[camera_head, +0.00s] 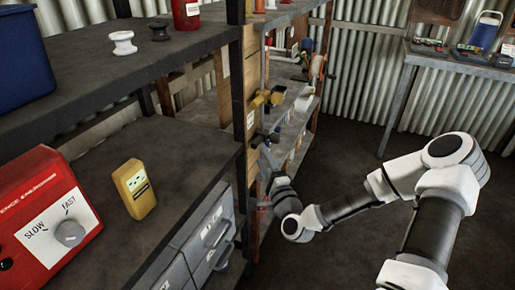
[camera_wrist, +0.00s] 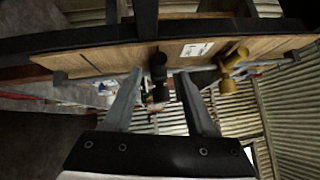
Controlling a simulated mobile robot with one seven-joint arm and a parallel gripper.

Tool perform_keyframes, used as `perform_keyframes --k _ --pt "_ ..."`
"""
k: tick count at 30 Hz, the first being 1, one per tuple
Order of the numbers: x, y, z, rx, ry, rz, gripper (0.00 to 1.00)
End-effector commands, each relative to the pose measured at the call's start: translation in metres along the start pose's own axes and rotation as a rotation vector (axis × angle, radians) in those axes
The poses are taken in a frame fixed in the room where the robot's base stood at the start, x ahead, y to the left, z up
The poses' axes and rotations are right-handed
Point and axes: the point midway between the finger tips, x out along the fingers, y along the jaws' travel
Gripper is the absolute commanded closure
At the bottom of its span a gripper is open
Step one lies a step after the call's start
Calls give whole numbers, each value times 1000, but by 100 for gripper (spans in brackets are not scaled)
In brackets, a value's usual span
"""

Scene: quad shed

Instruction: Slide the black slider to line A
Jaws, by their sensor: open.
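The black slider (camera_wrist: 158,68) is a dark knob on a wooden board (camera_wrist: 110,61) in the wrist view. In the head view it appears as a small dark shape (camera_head: 272,136) on the wooden post, partly hard to make out. My gripper (camera_wrist: 159,76) is open, with one finger on each side of the slider in the wrist view; I see no clear contact. In the head view my gripper (camera_head: 268,158) is just below the slider. A white label (camera_wrist: 197,49) is beside the slider, but its marks are too small to read. I cannot make out line A.
A yellow knob (camera_wrist: 234,60) sits on the same board to the right; it is above the slider in the head view (camera_head: 262,98). A shelf (camera_head: 195,150) with a red box (camera_head: 40,190) and yellow device (camera_head: 134,188) is left. The floor at right is clear.

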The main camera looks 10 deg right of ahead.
Motion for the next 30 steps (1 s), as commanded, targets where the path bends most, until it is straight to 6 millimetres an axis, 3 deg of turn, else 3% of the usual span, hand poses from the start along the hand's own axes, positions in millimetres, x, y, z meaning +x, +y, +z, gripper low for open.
perform_keyframes --k 3,9,21,30 --pt "24 0 0 -2 -1 -1 43" --pt "48 1 0 -2 0 0 43" --pt "56 0 0 -1 0 1 43" --pt "55 1 0 -1 0 1 95"
